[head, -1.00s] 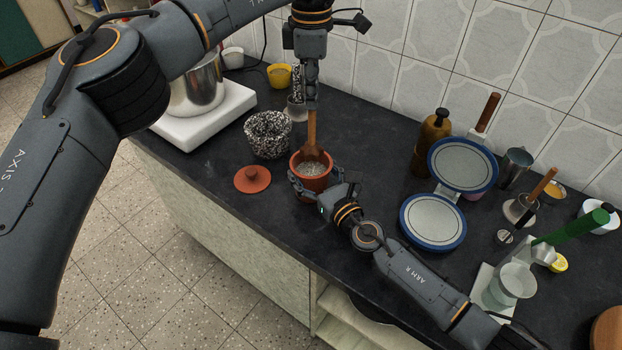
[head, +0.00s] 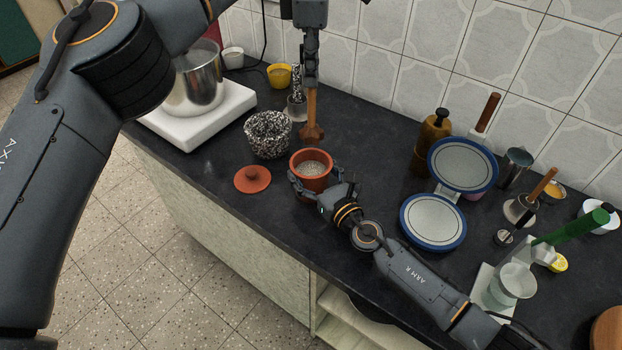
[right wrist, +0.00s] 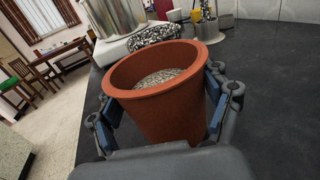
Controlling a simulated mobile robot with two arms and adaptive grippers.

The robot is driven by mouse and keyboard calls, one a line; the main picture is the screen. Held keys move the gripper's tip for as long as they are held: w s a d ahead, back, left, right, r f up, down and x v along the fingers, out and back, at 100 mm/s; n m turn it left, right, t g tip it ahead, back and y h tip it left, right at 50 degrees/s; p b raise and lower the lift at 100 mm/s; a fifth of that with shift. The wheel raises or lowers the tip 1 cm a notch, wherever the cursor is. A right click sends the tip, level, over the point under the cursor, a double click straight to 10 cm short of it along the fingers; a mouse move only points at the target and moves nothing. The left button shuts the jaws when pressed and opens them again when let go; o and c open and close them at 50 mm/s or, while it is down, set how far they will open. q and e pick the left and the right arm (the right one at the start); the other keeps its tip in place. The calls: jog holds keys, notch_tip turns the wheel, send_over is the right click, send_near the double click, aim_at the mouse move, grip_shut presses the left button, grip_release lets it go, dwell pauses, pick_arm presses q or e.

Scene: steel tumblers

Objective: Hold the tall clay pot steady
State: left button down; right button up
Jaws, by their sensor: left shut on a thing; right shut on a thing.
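The tall clay pot (head: 311,157) stands upright on the dark counter, with pale grainy stuff inside. My right gripper (head: 315,183) is shut around its sides. In the right wrist view the pot (right wrist: 160,95) fills the space between the blue-padded fingers of the right gripper (right wrist: 165,112). My left gripper (head: 310,80) is shut on the handle of a wooden spoon (head: 312,125), which hangs head down. The spoon's head shows behind the pot's rim in the head view, clear of the pot's opening. The clay lid (head: 252,179) lies on the counter left of the pot.
A speckled bowl (head: 268,135) stands close behind and left of the pot. A steel pot (head: 193,82) sits on a white block (head: 200,125). A blue-rimmed two-pan balance (head: 432,222) stands to the right. The counter's front edge runs near the pot.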

dwell(0.3)
jog(key=o, duration=1.7)
jog(key=shift+r, duration=0.1)
